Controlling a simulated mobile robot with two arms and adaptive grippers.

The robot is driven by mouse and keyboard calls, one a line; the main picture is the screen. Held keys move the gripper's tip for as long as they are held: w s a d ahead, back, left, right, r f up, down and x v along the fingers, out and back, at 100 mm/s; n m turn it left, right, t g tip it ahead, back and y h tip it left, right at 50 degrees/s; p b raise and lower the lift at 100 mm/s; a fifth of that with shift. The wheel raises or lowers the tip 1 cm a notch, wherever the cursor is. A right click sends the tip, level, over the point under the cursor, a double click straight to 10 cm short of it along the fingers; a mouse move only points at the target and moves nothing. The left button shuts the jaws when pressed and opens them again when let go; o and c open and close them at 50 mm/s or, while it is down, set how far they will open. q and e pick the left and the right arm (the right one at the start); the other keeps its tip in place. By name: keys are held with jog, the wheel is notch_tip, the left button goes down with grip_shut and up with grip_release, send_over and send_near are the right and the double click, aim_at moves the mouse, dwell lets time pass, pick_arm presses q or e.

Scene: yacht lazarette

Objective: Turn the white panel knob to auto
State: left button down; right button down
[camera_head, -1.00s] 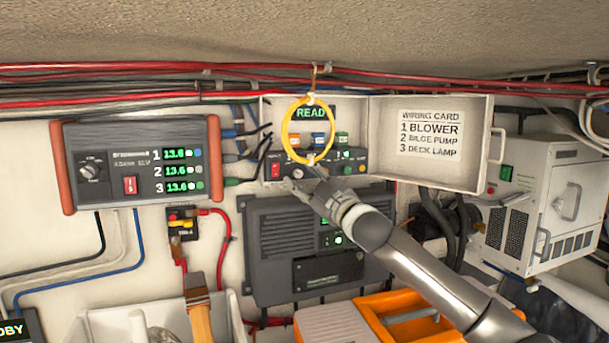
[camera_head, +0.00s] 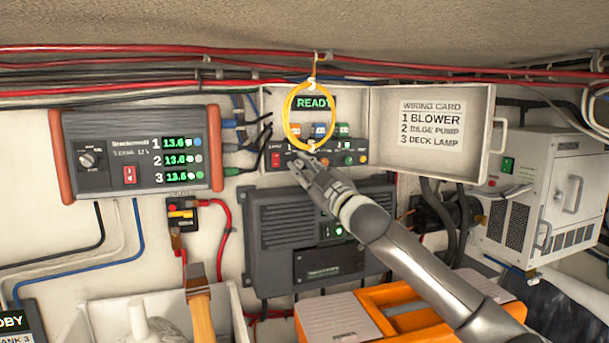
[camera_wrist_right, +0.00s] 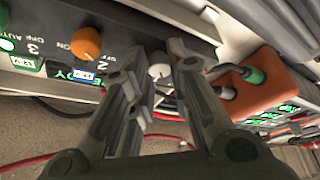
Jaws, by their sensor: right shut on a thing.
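The white panel knob (camera_wrist_right: 160,72) shows in the right wrist view as a small round white cap between my right fingertips. It is on the dark switch panel (camera_head: 350,158) inside the open wall box. My right gripper (camera_head: 297,162) reaches up to the left part of this panel in the head view, and its fingers hide the knob there. The gripper also shows in the right wrist view (camera_wrist_right: 165,72), with its fingers closed about the knob. The knob's pointer and its setting cannot be read. My left gripper is not in view.
A yellow ring (camera_head: 287,116) hangs in front of the box, just above my fingers. A red switch (camera_head: 276,159) is left of them. An orange knob (camera_wrist_right: 87,43) is nearby. The box door (camera_head: 480,130) stands open right. A grey unit (camera_head: 275,235) is below.

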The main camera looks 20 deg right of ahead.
jog(key=m+h+b, duration=0.1)
jog(key=m+b, duration=0.1)
jog(key=m+t+b, duration=0.1)
jog(key=m+b, duration=0.1)
jog(key=f+m+h+b, duration=0.1)
jog(key=m+b, duration=0.1)
jog(key=shift+a+m+t+h, duration=0.3)
jog(key=shift+t, duration=0.1)
jog(key=shift+r+m+h+b, duration=0.2)
jog(key=shift+m+h+b, duration=1.1)
jog(key=shift+m, duration=0.9)
jog(key=shift+r, duration=0.1)
jog(key=c, duration=1.3)
grip_release()
jog(key=shift+c, duration=0.2)
jog(key=v, duration=1.2)
jog(key=shift+w, duration=0.1)
